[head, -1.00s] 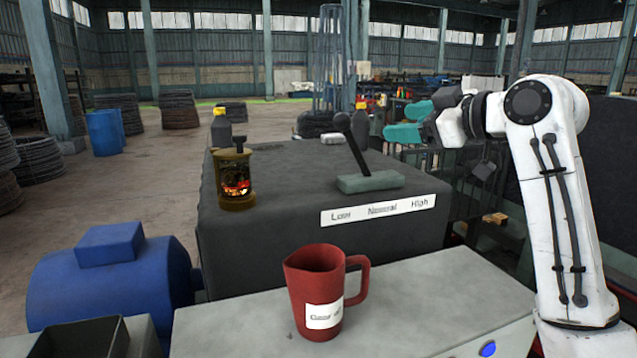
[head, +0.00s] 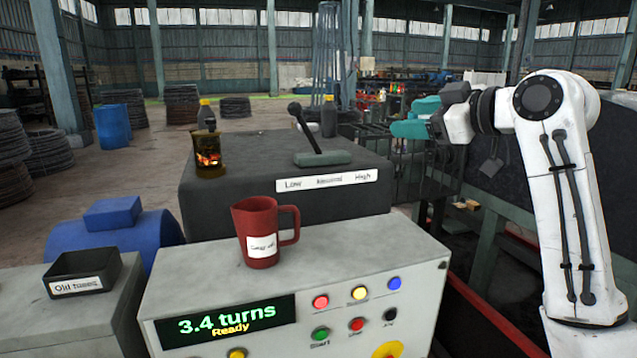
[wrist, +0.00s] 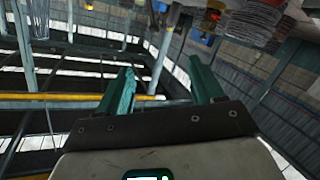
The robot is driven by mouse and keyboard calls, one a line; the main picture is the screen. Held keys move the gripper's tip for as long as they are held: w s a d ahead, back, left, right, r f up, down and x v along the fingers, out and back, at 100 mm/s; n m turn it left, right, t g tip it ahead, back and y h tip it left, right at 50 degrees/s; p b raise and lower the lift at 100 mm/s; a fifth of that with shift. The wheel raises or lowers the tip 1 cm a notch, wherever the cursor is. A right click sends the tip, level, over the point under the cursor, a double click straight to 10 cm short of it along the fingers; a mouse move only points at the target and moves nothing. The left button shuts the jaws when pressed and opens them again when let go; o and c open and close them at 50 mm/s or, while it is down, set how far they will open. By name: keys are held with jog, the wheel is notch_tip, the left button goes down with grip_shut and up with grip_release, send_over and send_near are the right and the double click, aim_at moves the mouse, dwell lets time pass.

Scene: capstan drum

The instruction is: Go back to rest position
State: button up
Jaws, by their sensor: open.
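My gripper (head: 412,120) is at the end of my white arm, at the right in the head view. It is raised, to the right of the dark block with the lever and apart from it. Its teal fingers point left. In the wrist view my gripper (wrist: 165,88) shows two teal fingers spread apart with nothing between them.
A red mug (head: 258,232) stands on the grey control console (head: 330,258), whose display reads "3.4 turns Ready". Behind, a dark block (head: 245,183) carries a lever (head: 305,130) and a lantern-like jar (head: 208,158). A black tray (head: 85,277) sits at left.

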jog(key=s+d+f+m+g+h, duration=0.1)
jog(key=s+f+m+g+h, duration=0.2)
jog(key=f, duration=2)
jog(key=s+d+f+m+g+h, duration=0.1)
jog(key=s+f+m, duration=0.2)
jog(key=s+f, duration=0.45)
jog(key=s+d+f+m+h, duration=0.15)
jog(key=s+f, duration=0.35)
jog(key=f, duration=0.6)
jog(key=s+d+f+m+g+h, duration=0.1)
jog(key=s+f, duration=0.4)
jog(key=s, duration=0.6)
jog(key=s+d+f+m+g+h, duration=0.2)
jog(key=s+f, duration=0.4)
jog(key=s, duration=0.6)
jog(key=s+d+f+m+g+h, duration=0.1)
jog(key=s+d+f+m+g, duration=0.2)
jog(key=s, duration=0.8)
notch_tip(320, 180, down, 3)
jog(key=shift+s+d+r+g, duration=0.15)
jog(key=shift+s+d+g, duration=0.1)
jog(key=shift+d+g, duration=0.35)
